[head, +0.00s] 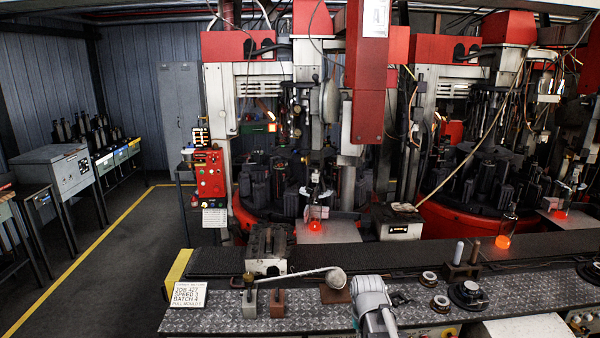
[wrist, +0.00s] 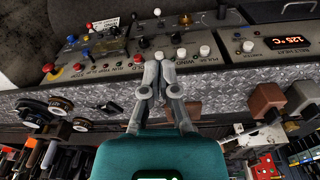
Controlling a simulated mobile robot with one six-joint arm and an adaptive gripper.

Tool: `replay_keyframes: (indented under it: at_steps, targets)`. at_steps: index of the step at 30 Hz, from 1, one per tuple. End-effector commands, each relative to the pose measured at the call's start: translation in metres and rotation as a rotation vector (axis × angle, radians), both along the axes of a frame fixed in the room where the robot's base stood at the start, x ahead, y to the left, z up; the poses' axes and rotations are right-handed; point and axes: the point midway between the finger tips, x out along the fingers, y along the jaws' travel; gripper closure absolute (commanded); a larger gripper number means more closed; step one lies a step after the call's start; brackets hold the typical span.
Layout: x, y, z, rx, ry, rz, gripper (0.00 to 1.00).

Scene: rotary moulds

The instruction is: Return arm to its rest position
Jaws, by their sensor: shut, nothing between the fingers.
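My gripper (wrist: 160,75) shows in the wrist view with its two grey fingers together and nothing between them. The fingertips are in front of a control panel (wrist: 218,46) with several knobs and buttons; I cannot tell how far apart they are. In the head view my grey and white arm (head: 372,305) rises at the bottom centre, in front of the chequered metal bench (head: 230,318). The fingers are not clear in that view.
A ladle (head: 300,273), small blocks (head: 278,303) and a job sign (head: 188,291) are on the bench left of my arm. Round rings (head: 468,294) lie to its right. Behind runs a dark conveyor (head: 350,256), with red rotary machines (head: 290,190) beyond. The left floor (head: 130,240) is clear.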

Motion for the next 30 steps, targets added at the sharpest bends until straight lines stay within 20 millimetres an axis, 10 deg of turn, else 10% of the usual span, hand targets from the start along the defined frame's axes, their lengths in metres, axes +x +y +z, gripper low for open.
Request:
replay_keyframes:
  at_steps: [3, 9, 30]
  targets:
    - [-0.055, 0.000, -0.010, 0.012, 0.038, 0.035, 1.00]
    - [-0.087, 0.000, -0.014, 0.023, 0.071, 0.067, 1.00]
    - [-0.088, 0.001, -0.014, 0.024, 0.074, 0.070, 1.00]
